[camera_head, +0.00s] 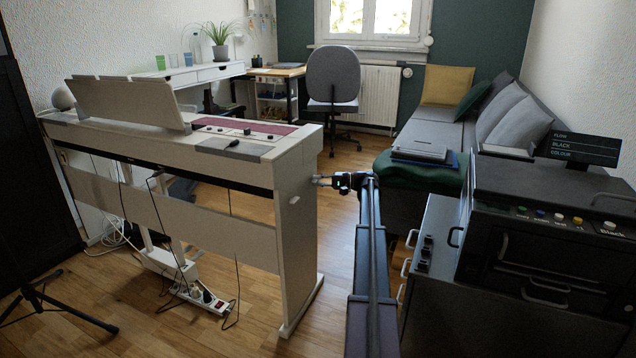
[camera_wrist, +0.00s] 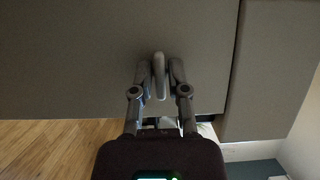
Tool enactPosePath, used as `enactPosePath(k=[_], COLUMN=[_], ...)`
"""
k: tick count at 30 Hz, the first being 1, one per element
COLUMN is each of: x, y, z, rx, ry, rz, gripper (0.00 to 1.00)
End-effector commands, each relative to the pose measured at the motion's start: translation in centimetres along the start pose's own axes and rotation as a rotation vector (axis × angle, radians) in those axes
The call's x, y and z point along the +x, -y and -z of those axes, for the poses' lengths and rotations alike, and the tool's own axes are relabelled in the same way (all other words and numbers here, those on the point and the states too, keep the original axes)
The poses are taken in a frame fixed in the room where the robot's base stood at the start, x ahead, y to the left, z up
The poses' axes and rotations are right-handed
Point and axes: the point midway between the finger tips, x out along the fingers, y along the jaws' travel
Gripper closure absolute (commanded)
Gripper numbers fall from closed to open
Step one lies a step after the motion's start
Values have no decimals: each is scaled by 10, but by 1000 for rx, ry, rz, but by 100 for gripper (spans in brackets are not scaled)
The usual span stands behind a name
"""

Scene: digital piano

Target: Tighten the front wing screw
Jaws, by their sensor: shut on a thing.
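The white digital piano (camera_head: 290,165) stands at left with its end panel (camera_head: 296,240) facing my arm. My gripper (camera_head: 316,181) is at the far edge of that panel, level with its upper part. In the wrist view my gripper (camera_wrist: 160,78) has its two fingers on either side of a pale, upright wing screw (camera_wrist: 160,70), and is shut on it. The screw stands against the grey panel (camera_wrist: 70,60). Its threaded part is hidden. A second small white wing-shaped piece (camera_head: 294,200) sits on the end panel, nearer the head camera, apart from my gripper.
A dark printer-like machine (camera_head: 545,225) on a grey cabinet (camera_head: 440,290) stands at right of my arm. A grey sofa (camera_head: 450,125) and office chair (camera_head: 333,80) are behind. A power strip (camera_head: 200,296) and cables lie under the piano. Wooden floor is free between piano and cabinet.

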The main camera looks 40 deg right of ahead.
Motion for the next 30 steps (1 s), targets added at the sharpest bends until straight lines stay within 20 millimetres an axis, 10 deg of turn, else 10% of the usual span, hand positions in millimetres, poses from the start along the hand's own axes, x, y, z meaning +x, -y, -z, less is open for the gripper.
enactPosePath(k=[2,3,5,30], x=[2,2,2,-38], y=[0,0,0,0], z=[0,0,0,1], rx=[0,0,0,-1], ry=[1,1,1,-3], rz=[0,0,0,0], gripper=[100,71,53,53])
